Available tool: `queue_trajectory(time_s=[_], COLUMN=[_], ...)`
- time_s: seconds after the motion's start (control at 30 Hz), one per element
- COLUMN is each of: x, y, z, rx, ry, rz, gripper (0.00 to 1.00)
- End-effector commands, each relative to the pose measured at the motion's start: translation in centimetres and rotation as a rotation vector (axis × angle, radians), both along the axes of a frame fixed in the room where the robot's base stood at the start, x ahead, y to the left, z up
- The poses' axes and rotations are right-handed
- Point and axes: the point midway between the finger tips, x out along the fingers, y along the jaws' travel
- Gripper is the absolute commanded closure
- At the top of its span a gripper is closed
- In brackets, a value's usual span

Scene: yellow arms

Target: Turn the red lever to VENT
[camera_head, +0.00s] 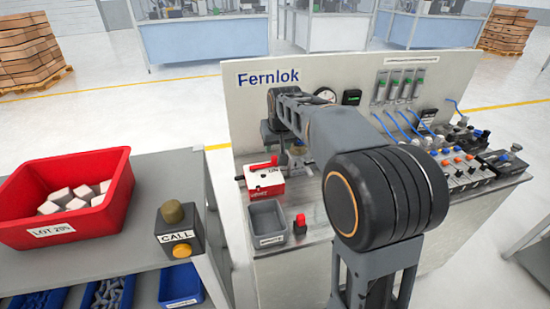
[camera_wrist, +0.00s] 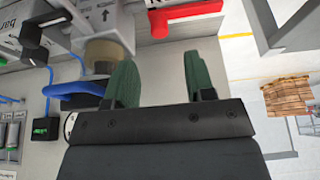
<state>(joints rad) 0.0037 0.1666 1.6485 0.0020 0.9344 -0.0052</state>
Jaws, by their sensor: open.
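The red lever (camera_head: 262,163) lies across the top of a small white-and-red valve box (camera_head: 267,181) on the bench, left of my arm. The box reads "Line" on its top and what looks like "VENT" on its red lower front. In the wrist view the red lever (camera_wrist: 186,16) crosses the upper edge, beyond my fingertips. My gripper (camera_wrist: 162,75) is open, its two green fingers apart with nothing between them. It is apart from the lever. In the head view my arm's end is just behind the box, and the fingers are hard to make out.
A grey tray (camera_head: 267,220) and a red button (camera_head: 300,224) stand in front of the valve box. The Fernlok panel (camera_head: 245,105) rises behind. Blue hoses and fittings (camera_head: 470,150) fill the bench's right. A red bin (camera_head: 75,240) and call box (camera_head: 178,235) stand left.

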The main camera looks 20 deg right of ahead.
Motion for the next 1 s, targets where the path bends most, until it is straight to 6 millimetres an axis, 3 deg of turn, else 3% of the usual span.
queue_trajectory(time_s=[0.2,0.43,0.9,1.0], x=[1.4,2.4,2.8,2.8], y=[0.0,0.0,0.0,0.0], z=[-3.7,-6.0,-6.7,-6.7], rx=[0.000,0.000,0.000,0.000], ry=[0.003,0.001,-0.001,-0.001], rz=[-0.001,-0.001,-0.001,-0.001], gripper=[0.51,0.51,0.51,0.59])
